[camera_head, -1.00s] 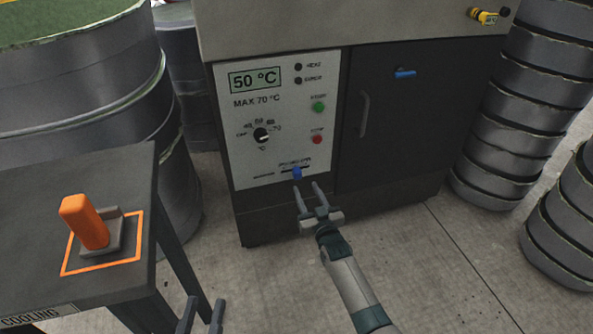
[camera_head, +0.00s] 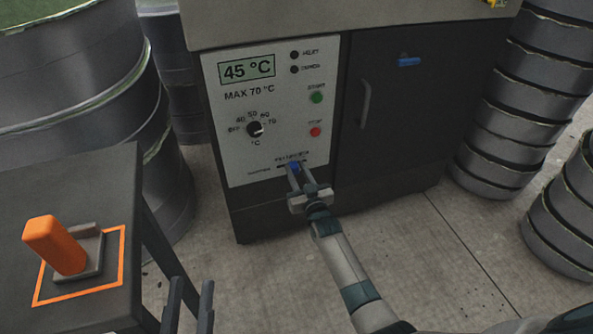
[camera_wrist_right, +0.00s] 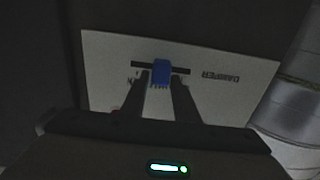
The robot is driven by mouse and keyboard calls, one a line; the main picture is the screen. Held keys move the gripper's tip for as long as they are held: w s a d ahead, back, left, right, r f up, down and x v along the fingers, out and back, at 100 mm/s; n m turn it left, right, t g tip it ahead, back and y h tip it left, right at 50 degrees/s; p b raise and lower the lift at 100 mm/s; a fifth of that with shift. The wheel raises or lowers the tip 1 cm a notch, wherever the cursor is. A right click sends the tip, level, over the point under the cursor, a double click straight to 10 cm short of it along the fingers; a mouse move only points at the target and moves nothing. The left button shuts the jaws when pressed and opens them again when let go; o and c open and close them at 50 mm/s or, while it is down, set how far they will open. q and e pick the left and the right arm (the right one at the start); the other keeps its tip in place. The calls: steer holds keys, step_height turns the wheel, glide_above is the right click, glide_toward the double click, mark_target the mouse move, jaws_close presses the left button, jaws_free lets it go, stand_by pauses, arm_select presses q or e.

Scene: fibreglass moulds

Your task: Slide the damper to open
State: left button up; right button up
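The damper is a blue slider knob (camera_head: 295,165) in a short dark slot low on the white control panel (camera_head: 228,169). In the right wrist view the knob (camera_wrist_right: 161,70) sits near the middle of the slot, with the inverted word DAMPER beside it. My right gripper (camera_head: 298,173) is at the knob, one finger on each side. Its fingers (camera_wrist_right: 161,82) look closed in against the knob's sides, though the contact is dim. My left gripper (camera_head: 190,287) is at the bottom of the head view, away from the panel, its fingers apart and empty.
A dark table (camera_head: 90,200) with an orange-handled block (camera_head: 55,246) inside an orange outline stands at left. The oven door (camera_head: 400,125) is right of the panel. Ribbed grey moulds (camera_head: 510,125) stand at right, and large drums (camera_head: 95,90) at left.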

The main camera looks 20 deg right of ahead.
jaws_close()
steer(key=d, duration=0.4)
steer(key=shift+w, duration=0.1)
arm_select(q)
steer(key=shift+w+a+f+g, duration=0.15)
steer(key=shift+w+f+g, duration=0.3)
steer(key=shift+f, duration=0.25)
arm_select(e)
steer(key=shift+d, duration=0.2)
steer(key=shift+o, duration=2.4)
jaws_free()
steer(key=shift+d, duration=0.15)
arm_select(q)
steer(key=shift+d+r, duration=0.1)
steer(key=shift+d, duration=0.1)
